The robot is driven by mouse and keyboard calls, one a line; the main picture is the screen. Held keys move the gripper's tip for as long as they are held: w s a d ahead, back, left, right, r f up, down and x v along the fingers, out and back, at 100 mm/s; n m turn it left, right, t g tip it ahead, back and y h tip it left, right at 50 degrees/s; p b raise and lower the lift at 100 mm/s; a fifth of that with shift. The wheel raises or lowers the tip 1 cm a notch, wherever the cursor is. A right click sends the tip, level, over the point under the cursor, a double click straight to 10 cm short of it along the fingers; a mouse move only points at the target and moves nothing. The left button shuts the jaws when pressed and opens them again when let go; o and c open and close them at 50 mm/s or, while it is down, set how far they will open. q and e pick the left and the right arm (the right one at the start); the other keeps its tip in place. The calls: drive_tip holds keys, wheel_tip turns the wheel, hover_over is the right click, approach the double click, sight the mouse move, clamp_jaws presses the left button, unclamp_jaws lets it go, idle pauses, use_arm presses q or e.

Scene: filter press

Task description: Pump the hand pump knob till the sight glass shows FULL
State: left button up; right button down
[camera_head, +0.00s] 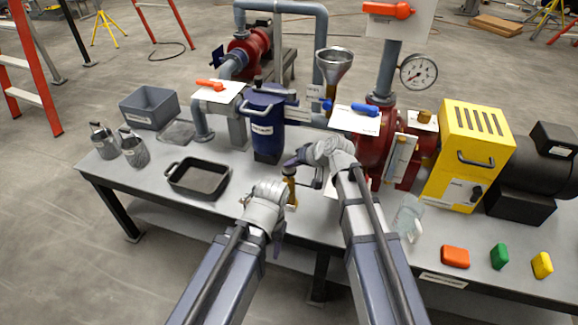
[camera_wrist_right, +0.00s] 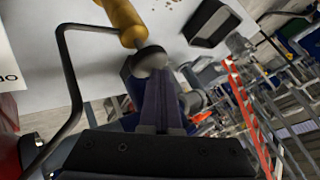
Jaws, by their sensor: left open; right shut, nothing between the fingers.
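The brass hand pump (camera_head: 290,190) stands upright near the front edge of the bench, below my right gripper in the head view. Its grey round knob (camera_wrist_right: 150,57) shows in the right wrist view, on the end of the brass body (camera_wrist_right: 122,18). My right gripper (camera_head: 290,162) is shut and empty, with its fingertips (camera_wrist_right: 160,72) right at the knob; I cannot tell whether they touch. My left gripper (camera_head: 280,236) appears low in front of the bench edge; its fingers are mostly hidden. A pale upright gauge (camera_head: 401,156), likely the sight glass, is on the red housing; its level is unreadable.
A bent dark pipe (camera_wrist_right: 68,85) runs beside the pump. A blue canister (camera_head: 267,125) and funnel (camera_head: 334,66) stand behind it. A black tray (camera_head: 199,178) lies left. A yellow box (camera_head: 468,150) and colored blocks (camera_head: 455,257) are at the right.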

sight(291, 171)
drive_tip(key=shift+f+b, duration=0.95)
drive_tip(key=shift+f, duration=0.05)
idle(0.7)
drive_tip(key=shift+r, duration=0.1)
drive_tip(key=shift+r+p, duration=2.3)
drive_tip(key=shift+p, duration=0.05)
wheel_tip(291, 171, up, 5)
drive_tip(key=p, duration=0.5)
idle(2.7)
